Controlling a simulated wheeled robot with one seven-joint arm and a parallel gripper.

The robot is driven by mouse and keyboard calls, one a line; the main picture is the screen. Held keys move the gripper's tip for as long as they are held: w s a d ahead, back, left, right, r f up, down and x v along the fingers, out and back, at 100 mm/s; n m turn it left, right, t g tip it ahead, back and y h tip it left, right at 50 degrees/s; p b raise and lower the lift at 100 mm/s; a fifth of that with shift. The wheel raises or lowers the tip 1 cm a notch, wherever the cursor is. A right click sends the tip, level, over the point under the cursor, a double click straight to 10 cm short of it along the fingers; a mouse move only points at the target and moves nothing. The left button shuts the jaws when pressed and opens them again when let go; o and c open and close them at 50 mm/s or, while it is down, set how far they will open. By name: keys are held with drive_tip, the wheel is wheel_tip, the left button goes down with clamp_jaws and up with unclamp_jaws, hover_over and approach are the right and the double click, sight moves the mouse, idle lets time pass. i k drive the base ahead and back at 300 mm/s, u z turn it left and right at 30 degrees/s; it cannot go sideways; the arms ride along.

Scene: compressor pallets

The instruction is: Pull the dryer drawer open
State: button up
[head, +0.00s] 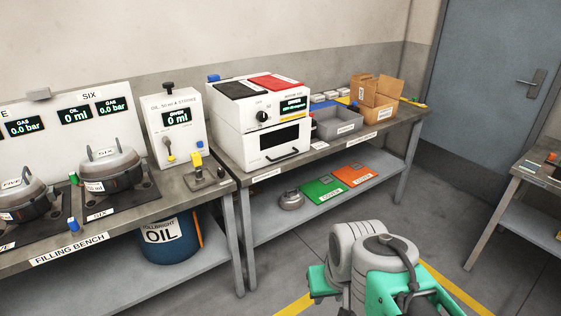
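The dryer (262,118) is a white box on the bench right of the filling bench, with a black knob and a lit green display on its upper front. Its drawer (252,142) is the lower white front with a dark window, and it looks shut. A black bar handle (283,155) runs along the low front of the drawer. Grey and green parts of my own arm show at the bottom centre, well in front of the bench and apart from the dryer. I cannot make out my gripper's fingers in this view.
A white oil unit (177,125) stands left of the dryer, and a grey bin (338,124) and a cardboard box (374,98) stand to its right. The lower shelf holds green (323,188) and orange (357,175) sheets. The floor before the dryer bench looks clear.

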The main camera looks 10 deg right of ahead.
sight(268, 146)
drive_tip(key=u, duration=0.7)
drive_tip(key=i, duration=1.05)
drive_tip(key=u, duration=0.65)
